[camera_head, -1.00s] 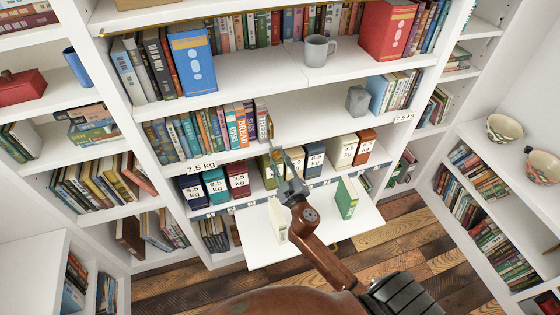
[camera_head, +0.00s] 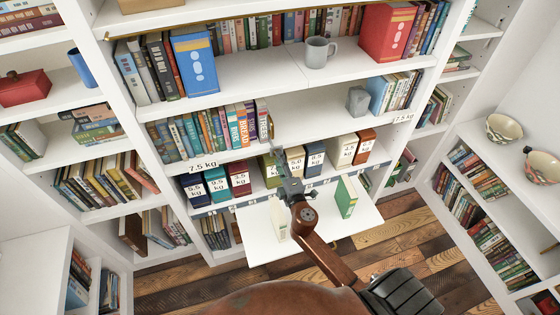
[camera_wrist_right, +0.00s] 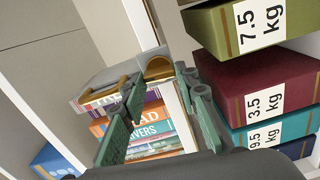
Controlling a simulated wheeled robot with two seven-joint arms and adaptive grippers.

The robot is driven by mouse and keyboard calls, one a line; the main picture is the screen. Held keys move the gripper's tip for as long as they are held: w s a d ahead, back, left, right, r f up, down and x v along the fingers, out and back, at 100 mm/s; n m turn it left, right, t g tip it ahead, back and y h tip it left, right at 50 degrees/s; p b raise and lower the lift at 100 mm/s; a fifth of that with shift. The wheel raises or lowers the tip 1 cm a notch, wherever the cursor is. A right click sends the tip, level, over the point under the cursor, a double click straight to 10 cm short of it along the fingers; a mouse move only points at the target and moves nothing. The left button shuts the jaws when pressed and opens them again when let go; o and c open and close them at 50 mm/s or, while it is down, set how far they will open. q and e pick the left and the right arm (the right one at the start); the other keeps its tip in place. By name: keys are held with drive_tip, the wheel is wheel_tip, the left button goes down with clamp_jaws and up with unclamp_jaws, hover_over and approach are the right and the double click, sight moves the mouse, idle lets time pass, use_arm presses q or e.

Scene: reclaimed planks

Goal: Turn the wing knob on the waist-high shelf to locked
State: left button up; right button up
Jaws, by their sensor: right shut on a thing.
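My right gripper (camera_head: 274,150) reaches up to the middle shelf, at the right end of a row of books. In the right wrist view, its two green fingers (camera_wrist_right: 158,88) stand either side of a small grey and brass piece (camera_wrist_right: 157,68). I take this piece to be the wing knob, with the gripper shut on it. The fingers and the small size hide its shape, so I cannot tell which way its wing points. In the head view, a brass-coloured bit shows just above the fingertips. My left gripper is not in view.
Books (camera_head: 215,132) stand close left of the gripper. Weight-labelled boxes, such as the olive one (camera_head: 268,168), stand just below it. A white fold-down flap (camera_head: 315,225) holds a green book (camera_head: 346,197). The shelf right of the gripper is clear up to a grey block (camera_head: 357,99).

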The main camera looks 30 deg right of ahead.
drive_tip(key=shift+n, duration=0.5)
drive_tip(key=o, duration=1.1)
drive_tip(key=shift+o, duration=0.2)
drive_tip(key=v, duration=1.2)
